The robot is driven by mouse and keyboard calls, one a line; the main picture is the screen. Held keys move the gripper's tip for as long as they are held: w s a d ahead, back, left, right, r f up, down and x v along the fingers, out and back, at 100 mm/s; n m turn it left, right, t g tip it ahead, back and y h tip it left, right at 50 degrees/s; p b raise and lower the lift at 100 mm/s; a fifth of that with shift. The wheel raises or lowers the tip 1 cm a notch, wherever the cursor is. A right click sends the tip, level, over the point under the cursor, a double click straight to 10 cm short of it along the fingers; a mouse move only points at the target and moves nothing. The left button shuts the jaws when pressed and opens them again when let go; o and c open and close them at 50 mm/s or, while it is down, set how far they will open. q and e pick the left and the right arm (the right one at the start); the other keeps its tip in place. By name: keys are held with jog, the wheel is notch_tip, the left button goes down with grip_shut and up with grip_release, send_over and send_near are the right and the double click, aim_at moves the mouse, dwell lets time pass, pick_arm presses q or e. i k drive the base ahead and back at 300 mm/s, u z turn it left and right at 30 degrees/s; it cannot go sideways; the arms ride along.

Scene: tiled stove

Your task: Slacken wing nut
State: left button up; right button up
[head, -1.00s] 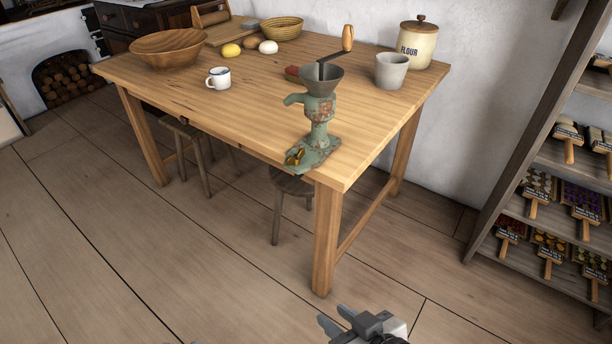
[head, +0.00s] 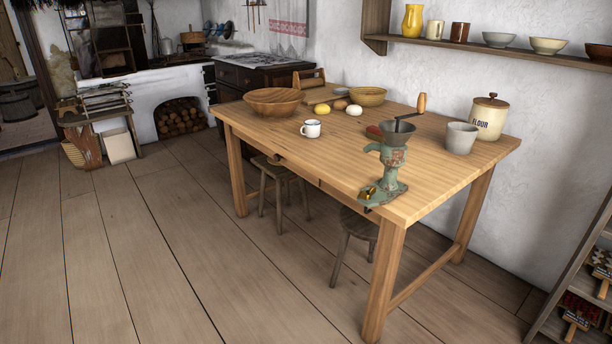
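The green, rust-worn grinder (head: 386,172) stands upright at the near right corner of the wooden table. It has a grey funnel hopper (head: 398,135) and a crank with a wooden handle (head: 421,103). The brass wing nut (head: 368,192) sits low on the grinder's base at the table's front edge. Neither of my grippers shows in the head view, and nothing is touching the grinder.
A shelf rack (head: 585,290) is at right. Floor in front is clear.

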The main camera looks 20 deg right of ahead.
aim_at(362, 194)
jog(key=u, duration=0.35)
jog(key=i, duration=0.85)
jog(key=z, duration=0.2)
